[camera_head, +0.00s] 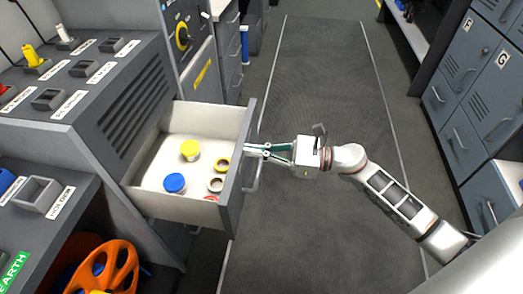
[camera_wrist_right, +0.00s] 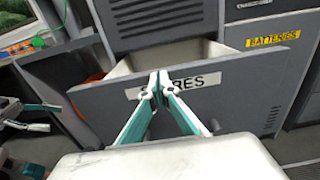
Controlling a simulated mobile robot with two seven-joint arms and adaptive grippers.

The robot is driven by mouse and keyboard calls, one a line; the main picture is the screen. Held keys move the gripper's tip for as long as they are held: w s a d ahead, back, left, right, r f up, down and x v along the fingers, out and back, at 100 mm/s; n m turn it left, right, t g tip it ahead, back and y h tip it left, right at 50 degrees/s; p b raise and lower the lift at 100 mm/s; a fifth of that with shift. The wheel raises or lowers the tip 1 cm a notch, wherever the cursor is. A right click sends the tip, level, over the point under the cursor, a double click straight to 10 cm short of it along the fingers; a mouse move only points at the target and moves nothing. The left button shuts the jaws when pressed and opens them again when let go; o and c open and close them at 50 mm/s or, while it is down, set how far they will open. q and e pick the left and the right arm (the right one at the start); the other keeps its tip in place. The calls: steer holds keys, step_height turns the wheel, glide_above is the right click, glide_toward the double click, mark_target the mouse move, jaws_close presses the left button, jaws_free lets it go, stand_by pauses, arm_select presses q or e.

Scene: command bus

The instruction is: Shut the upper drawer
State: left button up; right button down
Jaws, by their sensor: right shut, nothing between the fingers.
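The upper drawer is pulled out from the grey console at the left of the head view, with its dark grey front panel (camera_head: 236,190) facing the aisle. A bar handle (camera_head: 256,172) is on that front. My right gripper (camera_head: 249,149) is shut and empty, its fingertips at the drawer front near the handle's far end; I cannot tell whether they touch. In the right wrist view the shut fingertips (camera_wrist_right: 158,84) cover part of the label on the drawer front (camera_wrist_right: 225,103). Teal fingers, apparently of my left gripper (camera_wrist_right: 28,117), show at the left edge there.
The open drawer holds a yellow-lidded jar (camera_head: 190,150), a blue-lidded jar (camera_head: 174,184) and tape rolls (camera_head: 216,184). An orange wheel (camera_head: 105,268) is below it. The aisle floor (camera_head: 320,90) is clear. Grey lockers (camera_head: 490,90) stand along the right.

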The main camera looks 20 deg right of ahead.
arm_select(q)
steer(key=d+b, duration=0.1)
steer(key=w+r+b, duration=0.1)
steer(key=d+r+n+b, duration=0.1)
steer(key=shift+w+d+r+t+h, duration=0.25)
steer(key=shift+d+t+h, duration=0.1)
steer(key=shift+t+h, duration=0.05)
arm_select(e)
steer(key=x, duration=2.5)
steer(key=shift+w+a, duration=0.3)
arm_select(q)
steer(key=shift+s+f, duration=0.1)
steer(key=shift+f, duration=0.1)
